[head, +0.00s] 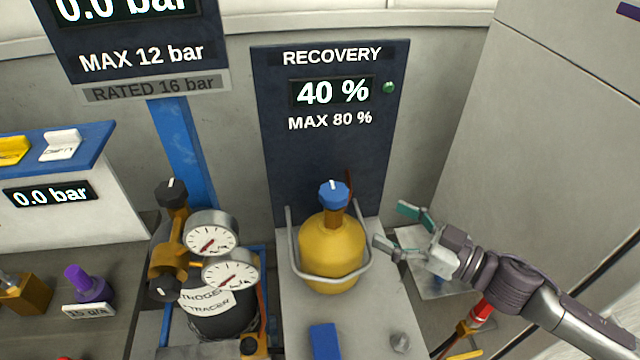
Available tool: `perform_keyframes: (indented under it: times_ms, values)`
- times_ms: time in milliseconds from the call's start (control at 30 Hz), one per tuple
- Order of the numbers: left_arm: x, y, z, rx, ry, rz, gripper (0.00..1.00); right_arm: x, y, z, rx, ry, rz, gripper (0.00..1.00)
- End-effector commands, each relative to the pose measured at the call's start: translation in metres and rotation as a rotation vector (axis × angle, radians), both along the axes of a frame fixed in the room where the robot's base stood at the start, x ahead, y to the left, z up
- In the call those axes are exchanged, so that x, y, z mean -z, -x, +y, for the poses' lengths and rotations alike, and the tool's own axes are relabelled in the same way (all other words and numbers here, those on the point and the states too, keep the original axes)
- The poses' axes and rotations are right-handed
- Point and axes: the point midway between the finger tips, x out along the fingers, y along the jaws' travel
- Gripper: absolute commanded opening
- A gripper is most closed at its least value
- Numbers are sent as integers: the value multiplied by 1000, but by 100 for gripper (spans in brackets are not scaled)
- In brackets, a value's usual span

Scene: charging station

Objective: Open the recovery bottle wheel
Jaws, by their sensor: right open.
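The recovery bottle (332,252) is yellow and stands upright inside a grey rail, in front of the dark RECOVERY panel (327,145). Its wheel (333,194) is blue with a white mark and sits on top of a brown neck. The panel display reads 40 % with MAX 80 % below. My right gripper (391,228) is open and empty to the right of the bottle, lower than the wheel and apart from it. Its fingers point left towards the bottle. My left gripper is not in view.
A black nitrogen bottle (222,322) with two gauges (211,233) and a black-knobbed regulator stands left of the recovery bottle. A blue block (324,341) lies in front. A grey cabinet wall (545,110) rises at the right. The space above the wheel is free.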

Motion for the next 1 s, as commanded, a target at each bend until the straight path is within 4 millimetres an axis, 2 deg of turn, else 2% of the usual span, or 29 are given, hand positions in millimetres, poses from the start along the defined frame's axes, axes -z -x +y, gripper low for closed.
perform_keyframes:
  times_ms: [133,300,600,800,1000]
  values:
    - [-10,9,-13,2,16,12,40,-5,-11,17,-2,-4,-3,85]
    - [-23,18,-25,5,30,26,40,-7,-31,48,-3,-4,-4,85]
    - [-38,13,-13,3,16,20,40,-3,-63,95,-1,-4,-1,85]
    - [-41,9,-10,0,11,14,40,-1,-73,110,0,-2,-2,85]
    - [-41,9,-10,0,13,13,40,0,-75,112,1,0,-1,85]
